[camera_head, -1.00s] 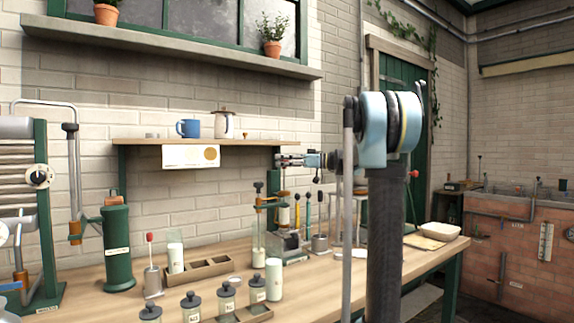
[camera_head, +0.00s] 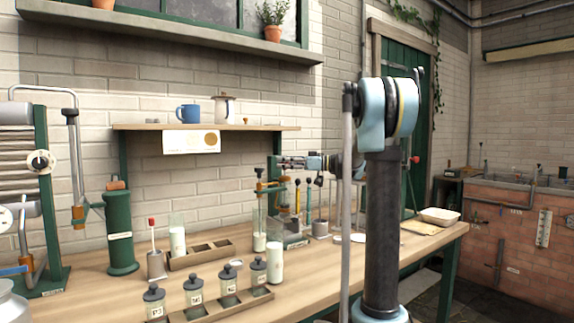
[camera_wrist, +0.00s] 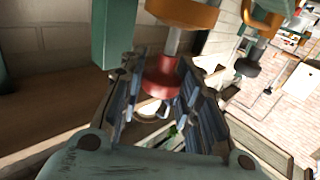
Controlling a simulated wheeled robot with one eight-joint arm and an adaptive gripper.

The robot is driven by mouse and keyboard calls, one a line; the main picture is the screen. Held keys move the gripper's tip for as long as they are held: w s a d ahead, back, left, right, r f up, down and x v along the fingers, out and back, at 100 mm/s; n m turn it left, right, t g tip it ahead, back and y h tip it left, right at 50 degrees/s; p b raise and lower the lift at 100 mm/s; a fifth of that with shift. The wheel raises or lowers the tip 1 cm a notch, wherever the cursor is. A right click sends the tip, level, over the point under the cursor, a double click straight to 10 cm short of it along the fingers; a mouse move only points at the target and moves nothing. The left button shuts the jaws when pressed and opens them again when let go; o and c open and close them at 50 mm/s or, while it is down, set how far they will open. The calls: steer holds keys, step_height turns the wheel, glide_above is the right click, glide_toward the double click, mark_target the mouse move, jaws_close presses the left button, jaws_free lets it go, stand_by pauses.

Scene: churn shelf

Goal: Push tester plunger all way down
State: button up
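The tester stand (camera_head: 292,240) is green with brass-coloured brackets and stands at the back of the bench. In the wrist view a red round knob (camera_wrist: 162,82) on a metal rod sits between my fingers, below a brass-coloured bracket (camera_wrist: 185,12). A second rod with a black knob (camera_wrist: 247,67) is to its right, outside my fingers. My gripper (camera_wrist: 155,105) is open around the red knob; I cannot tell if it touches. In the head view my gripper (camera_head: 282,163) is at the stand's top, right of the black knob (camera_head: 258,171). The red knob is unclear there.
A shelf (camera_head: 250,128) with a blue mug (camera_head: 188,113) is above and left of my gripper. Lidded jars (camera_head: 193,290), a wooden rack (camera_head: 215,250) and a white cylinder (camera_head: 274,262) stand on the bench in front. Coloured-handled tools (camera_head: 309,200) are just right of the stand.

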steer(key=o, duration=0.4)
steer(key=shift+w+d+f, duration=0.2)
steer(key=shift+w+d, duration=0.05)
steer(key=shift+w, duration=0.05)
steer(key=shift+c, duration=0.2)
steer(key=shift+s+a, duration=0.1)
steer(key=shift+r, duration=0.1)
steer(key=s+d, duration=0.2)
steer(key=d, duration=0.9)
steer(key=shift+s+d, duration=0.15)
steer(key=shift+d, duration=0.25)
